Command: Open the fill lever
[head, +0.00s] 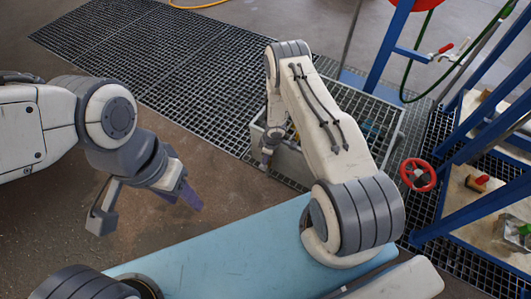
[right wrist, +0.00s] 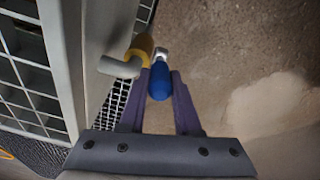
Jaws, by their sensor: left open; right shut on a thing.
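In the right wrist view a yellow valve body (right wrist: 143,47) with a bent grey pipe (right wrist: 121,67) sits beside a pale grey post. A lever with a blue grip (right wrist: 159,83) extends from it towards me. My right gripper (right wrist: 160,78) is shut on this blue grip, with a finger on each side. In the head view my right gripper (head: 266,163) is small, beside a grey grated container, and the lever is not discernible there. My left gripper (head: 148,210) is open and empty above the brown floor at the left.
A grey container (head: 290,162) with a grated top stands beyond the light blue surface (head: 225,255). Blue frame posts (head: 390,45), a red handwheel (head: 418,175) and red-handled valves (head: 482,181) are at the right. Black floor grating (head: 150,55) spans the back. The brown floor at left is clear.

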